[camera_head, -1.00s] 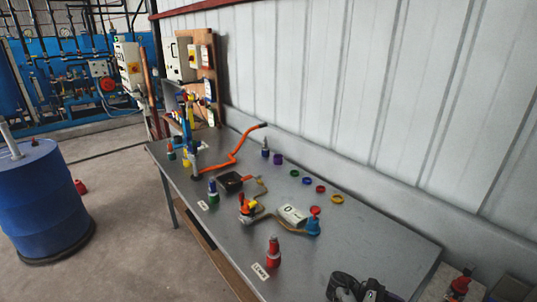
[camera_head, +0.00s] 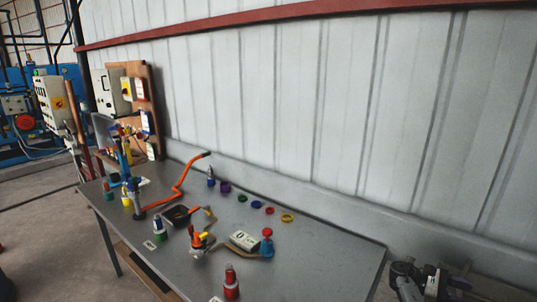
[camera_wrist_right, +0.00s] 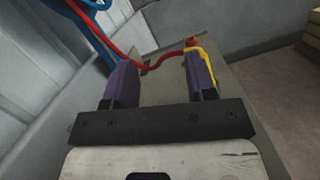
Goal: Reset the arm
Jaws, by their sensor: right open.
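My right gripper (camera_wrist_right: 160,72) shows in the right wrist view. Its two purple fingers stand well apart, with no object clearly held between them. A red hose (camera_wrist_right: 150,66) runs across beyond the fingers, and a yellow edge lies along the right finger. In the head view a dark and light mechanical part (camera_head: 408,278) sits at the bottom right, by the bench's right end; I cannot tell whether it is part of my arm. My left gripper is not in view.
A grey bench (camera_head: 310,262) stands along the corrugated wall (camera_head: 310,110). It carries an orange bent pipe (camera_head: 180,183), a white box (camera_head: 244,240), a red fitting (camera_head: 231,285) and several coloured rings. Control boxes (camera_head: 112,92) stand at the back left.

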